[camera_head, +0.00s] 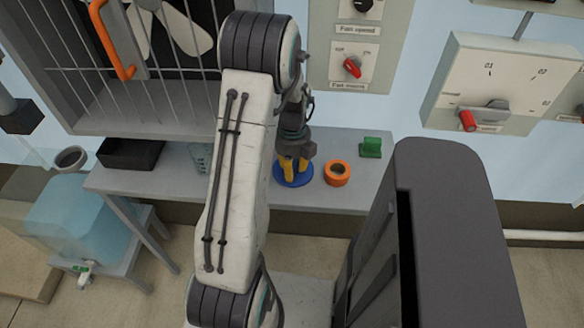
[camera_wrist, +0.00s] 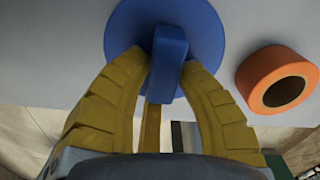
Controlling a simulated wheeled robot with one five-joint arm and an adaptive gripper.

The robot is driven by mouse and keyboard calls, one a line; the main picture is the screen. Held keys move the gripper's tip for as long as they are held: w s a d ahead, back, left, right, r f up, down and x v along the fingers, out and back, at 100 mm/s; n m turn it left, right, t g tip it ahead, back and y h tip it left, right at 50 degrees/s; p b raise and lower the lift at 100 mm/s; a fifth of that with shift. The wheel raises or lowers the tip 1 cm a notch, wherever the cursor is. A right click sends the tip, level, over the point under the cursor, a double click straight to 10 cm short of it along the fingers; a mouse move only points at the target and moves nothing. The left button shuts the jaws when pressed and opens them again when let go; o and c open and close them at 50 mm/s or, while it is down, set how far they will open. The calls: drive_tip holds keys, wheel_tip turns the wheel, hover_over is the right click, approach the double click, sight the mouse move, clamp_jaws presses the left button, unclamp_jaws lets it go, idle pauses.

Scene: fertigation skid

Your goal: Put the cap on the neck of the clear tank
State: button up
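The blue cap (camera_head: 292,180) is a flat disc with an upright grip bar, on the grey bench. The wrist view shows the cap (camera_wrist: 205,35) from above. My gripper (camera_head: 293,165) points down over it, its yellow fingers closed on both sides of the bar; the fingertips (camera_wrist: 168,65) appear to touch it. No lift off the bench can be made out. The clear tank (camera_head: 75,220), pale blue and see-through, stands on a low stand at the lower left. Its open neck (camera_head: 70,158) is a grey ring on top.
An orange ring (camera_head: 338,180) lies close right of the cap, also in the wrist view (camera_wrist: 262,68). A green block (camera_head: 371,147) and a black tray (camera_head: 130,154) are on the bench (camera_head: 330,200). A clear beaker (camera_head: 200,158) stands left of my arm. A fan cage and switch panels are behind.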

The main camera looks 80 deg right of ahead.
drive_tip(key=o, duration=0.3)
drive_tip(key=shift+o, duration=0.2)
drive_tip(key=shift+r, duration=0.1)
